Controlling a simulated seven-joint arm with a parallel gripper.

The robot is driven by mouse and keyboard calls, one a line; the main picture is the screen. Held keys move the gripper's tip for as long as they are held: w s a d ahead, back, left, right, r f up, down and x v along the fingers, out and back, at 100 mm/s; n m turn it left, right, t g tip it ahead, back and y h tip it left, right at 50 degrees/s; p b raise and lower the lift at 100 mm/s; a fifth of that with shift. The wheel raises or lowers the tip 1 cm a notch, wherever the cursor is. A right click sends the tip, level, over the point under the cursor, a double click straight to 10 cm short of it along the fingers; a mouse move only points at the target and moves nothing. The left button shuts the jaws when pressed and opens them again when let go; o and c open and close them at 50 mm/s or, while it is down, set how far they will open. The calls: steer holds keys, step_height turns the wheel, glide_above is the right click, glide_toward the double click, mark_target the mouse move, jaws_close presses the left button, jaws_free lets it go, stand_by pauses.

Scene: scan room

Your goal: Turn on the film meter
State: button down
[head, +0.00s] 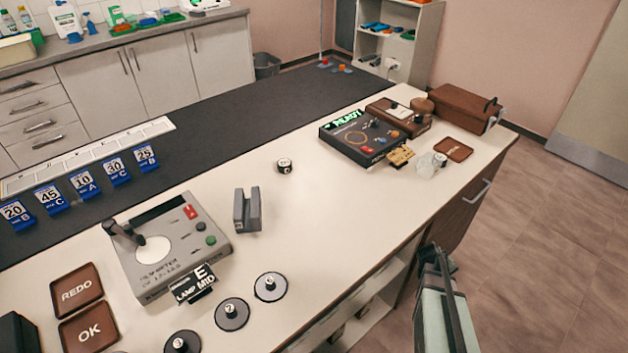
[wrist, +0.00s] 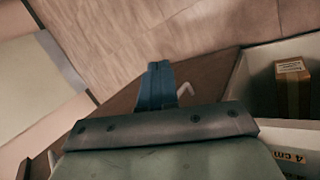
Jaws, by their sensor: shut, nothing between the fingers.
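The film meter (head: 183,265) is a grey box on the left part of the white counter in the head view. It has a dark lever, a round white plate, a dark strip, a red rocker switch (head: 190,212), and a green button (head: 211,240). Whether it is on cannot be told. My gripper (head: 436,258) is beyond the counter's front edge, to the right of the film meter and well apart from it. In the wrist view its dark fingers (wrist: 160,84) are together and empty, and the film meter does not show.
REDO (head: 76,291) and OK (head: 89,333) plates lie left. A dark control box (head: 360,140) stands at the far right.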

steer(key=w+d+r+m+t+h, duration=0.2)
steer(key=w+d+r+m, duration=0.35)
steer(key=r, duration=0.65)
steer(key=w+d+r+m+t+h, duration=0.1)
steer(key=w+d+r+m+t, duration=0.1)
steer(key=w+d+r, duration=0.8)
steer(key=w+a+r+m+t, duration=0.1)
steer(key=w+a+r, duration=0.2)
steer(key=a+r, duration=0.45)
steer(key=w+a+r+t, duration=0.1)
steer(key=w+a+r, duration=0.2)
steer(key=a+r, duration=0.45)
steer(key=s+a+r+n+y, duration=0.1)
steer(key=a+r+n+y, duration=0.2)
steer(key=a, duration=1.8)
steer(key=s+a+r+n+y, duration=0.2)
steer(key=a+r+y, duration=0.15)
steer(key=a, duration=1.75)
steer(key=s+a+r+n+g+y, duration=0.2)
steer(key=s+a+r+n+y, duration=0.1)
steer(key=s+a, duration=1)
steer(key=s+a+r+n+g+y, duration=0.2)
steer(key=s+a, duration=1)
steer(key=a, duration=0.8)
steer(key=n+g+y, duration=0.1)
steer(key=n, duration=0.1)
steer(key=shift+s+a+r+n, duration=0.35)
steer(key=shift+a+r, duration=0.05)
